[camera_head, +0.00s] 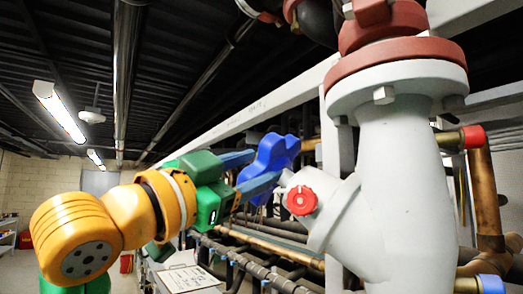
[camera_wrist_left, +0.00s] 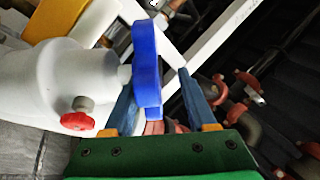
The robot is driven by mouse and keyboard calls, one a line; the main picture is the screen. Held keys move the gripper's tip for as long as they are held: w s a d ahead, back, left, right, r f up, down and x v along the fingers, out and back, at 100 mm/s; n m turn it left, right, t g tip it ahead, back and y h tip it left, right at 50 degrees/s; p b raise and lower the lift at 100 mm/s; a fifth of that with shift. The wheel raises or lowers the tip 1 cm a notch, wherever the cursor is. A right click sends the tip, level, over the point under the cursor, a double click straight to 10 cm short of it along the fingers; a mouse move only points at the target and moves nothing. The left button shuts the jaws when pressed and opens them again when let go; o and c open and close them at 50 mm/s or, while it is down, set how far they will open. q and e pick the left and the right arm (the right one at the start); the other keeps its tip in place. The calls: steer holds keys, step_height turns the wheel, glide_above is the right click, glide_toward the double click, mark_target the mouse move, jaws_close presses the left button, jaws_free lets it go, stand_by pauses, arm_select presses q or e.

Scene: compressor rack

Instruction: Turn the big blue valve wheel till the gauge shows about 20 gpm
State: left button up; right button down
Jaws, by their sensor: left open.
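The big blue valve wheel (camera_head: 278,152) has a lobed rim and sits on the side of the white valve body (camera_head: 335,205). In the left wrist view the wheel (camera_wrist_left: 147,62) shows nearly edge-on. My left gripper (camera_head: 266,170) is open at the wheel. In the wrist view its two blue fingers (camera_wrist_left: 156,84) stand apart, with the wheel's rim between them, nearer the left finger. I cannot tell whether a finger touches the rim. No gauge face can be made out in either view. My right gripper is not in view.
A small red knob (camera_head: 302,200) sticks out of the white valve body beside the wheel. A thick white pipe (camera_head: 405,180) with a red flange (camera_head: 398,58) rises at right. Copper pipes (camera_head: 484,195) stand at far right. A white card (camera_head: 188,278) lies below my left arm.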

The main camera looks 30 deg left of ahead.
mark_target(266, 161)
arm_select(q)
steer(key=w, duration=0.1)
steer(key=w+d, duration=0.1)
steer(key=w, duration=0.2)
steer(key=shift+d+f, duration=0.1)
steer(key=shift+d, duration=0.15)
steer(key=shift+s+a, duration=0.3)
jaws_close()
steer(key=shift+y, duration=0.4)
steer(key=n+g+y, duration=0.2)
steer(key=shift+s+g, duration=0.1)
steer(key=shift+g, duration=0.2)
steer(key=shift+r+n+g+y, duration=0.2)
steer(key=shift+n+g+y, duration=1)
steer(key=shift+g+y, duration=0.75)
steer(key=shift+g, duration=0.35)
